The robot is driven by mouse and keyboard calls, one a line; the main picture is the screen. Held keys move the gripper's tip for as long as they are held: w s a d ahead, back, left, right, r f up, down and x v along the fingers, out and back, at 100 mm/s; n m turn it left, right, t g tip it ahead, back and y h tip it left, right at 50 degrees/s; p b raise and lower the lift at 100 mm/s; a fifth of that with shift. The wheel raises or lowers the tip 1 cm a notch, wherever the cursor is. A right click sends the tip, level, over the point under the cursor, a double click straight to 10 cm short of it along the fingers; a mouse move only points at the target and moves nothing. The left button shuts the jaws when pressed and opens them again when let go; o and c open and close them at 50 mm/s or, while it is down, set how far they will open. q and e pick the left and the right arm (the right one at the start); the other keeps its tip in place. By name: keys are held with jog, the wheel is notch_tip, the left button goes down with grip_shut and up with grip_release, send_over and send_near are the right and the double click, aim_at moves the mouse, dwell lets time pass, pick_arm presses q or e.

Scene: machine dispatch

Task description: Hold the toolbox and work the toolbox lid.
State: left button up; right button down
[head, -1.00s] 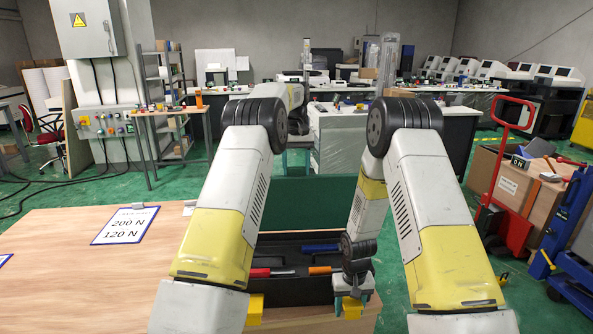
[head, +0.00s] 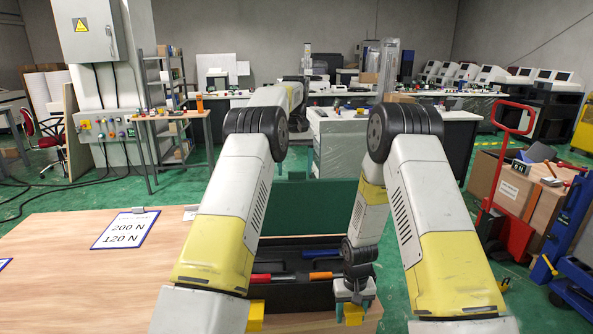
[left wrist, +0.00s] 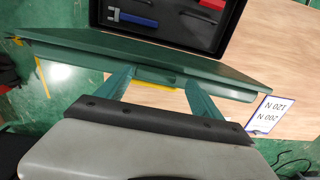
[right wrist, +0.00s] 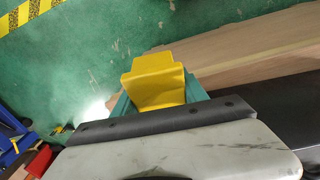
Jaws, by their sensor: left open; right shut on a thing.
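The black toolbox (head: 290,296) stands on the wooden table with its green lid (head: 325,205) raised at the far side. Red, orange and blue-handled tools lie inside. My left gripper (head: 295,166) is open at the lid's top edge. In the left wrist view its fingers (left wrist: 158,88) stand apart on either side of a small tab (left wrist: 155,75) on the lid's edge; contact cannot be told. My right gripper (head: 353,297) is shut on a yellow tab (head: 353,315) at the toolbox's near right; it also shows in the right wrist view (right wrist: 155,78). Another yellow tab (head: 256,316) is at the near left.
The wooden table (head: 70,290) is mostly clear to the left, with a force sign (head: 125,230) reading 200 N and 120 N. A red hand truck (head: 515,235) with cartons stands on the right. Workbenches are behind the lid.

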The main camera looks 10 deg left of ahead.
pick_arm(q)
jog(key=shift+d+r, duration=0.2)
jog(key=shift+r, duration=1.1)
jog(key=shift+d+r, duration=0.15)
jog(key=shift+r, duration=1.1)
pick_arm(e)
jog(key=shift+s+d+f, duration=0.1)
jog(key=shift+s, duration=0.05)
pick_arm(q)
jog(key=shift+w, duration=0.1)
pick_arm(e)
jog(key=c, duration=0.5)
grip_release()
